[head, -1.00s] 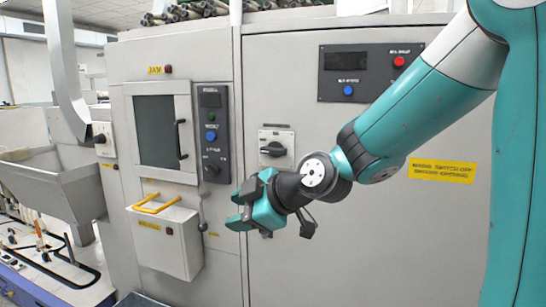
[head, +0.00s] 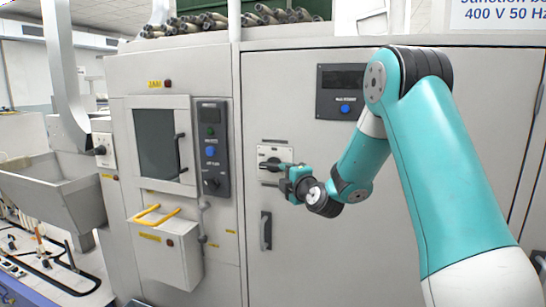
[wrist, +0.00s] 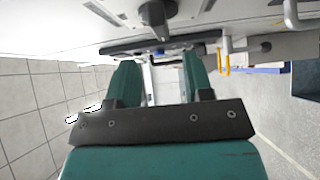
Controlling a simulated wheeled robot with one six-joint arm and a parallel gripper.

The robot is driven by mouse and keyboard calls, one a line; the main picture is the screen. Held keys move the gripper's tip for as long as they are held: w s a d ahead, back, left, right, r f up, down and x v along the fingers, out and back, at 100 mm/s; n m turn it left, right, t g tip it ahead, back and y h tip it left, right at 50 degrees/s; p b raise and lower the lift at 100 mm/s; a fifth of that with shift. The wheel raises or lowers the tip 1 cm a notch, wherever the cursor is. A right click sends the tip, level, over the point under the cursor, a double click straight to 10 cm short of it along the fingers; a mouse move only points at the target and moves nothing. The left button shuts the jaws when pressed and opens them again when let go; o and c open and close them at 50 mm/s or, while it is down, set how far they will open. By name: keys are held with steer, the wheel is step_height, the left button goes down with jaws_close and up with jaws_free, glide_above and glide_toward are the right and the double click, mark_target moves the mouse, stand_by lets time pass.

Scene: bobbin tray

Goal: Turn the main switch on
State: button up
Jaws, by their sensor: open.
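The main switch (head: 265,155) is a dark rotary handle on a pale square plate on the tall grey cabinet door. My gripper (head: 283,178) is just in front of and slightly below right of it, and hides part of the handle, so its angle is hard to tell. In the wrist view a dark knob (wrist: 157,14), seemingly this switch, stands out from the cabinet face at the top middle. My open, empty gripper (wrist: 160,68) has its two teal fingers apart below the knob in that picture. I cannot tell whether anything touches.
A door handle (head: 265,231) is below the switch. To the left are a dark control panel (head: 210,148), a windowed door (head: 158,142) and a box with a yellow handle (head: 157,213). A display panel (head: 340,92) is above right.

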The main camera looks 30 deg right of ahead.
mark_target(274, 168)
steer(key=w+p, duration=0.1)
steer(key=w, duration=0.1)
steer(key=w+p, duration=0.2)
steer(key=w, duration=0.1)
steer(key=w+d+p, duration=0.1)
steer(key=w, duration=0.1)
steer(key=shift+w+r, duration=0.15)
steer(key=shift+w, duration=0.2)
steer(key=shift+w+p, duration=0.35)
steer(key=shift+w, duration=0.15)
steer(key=shift+f, duration=0.2)
jaws_close()
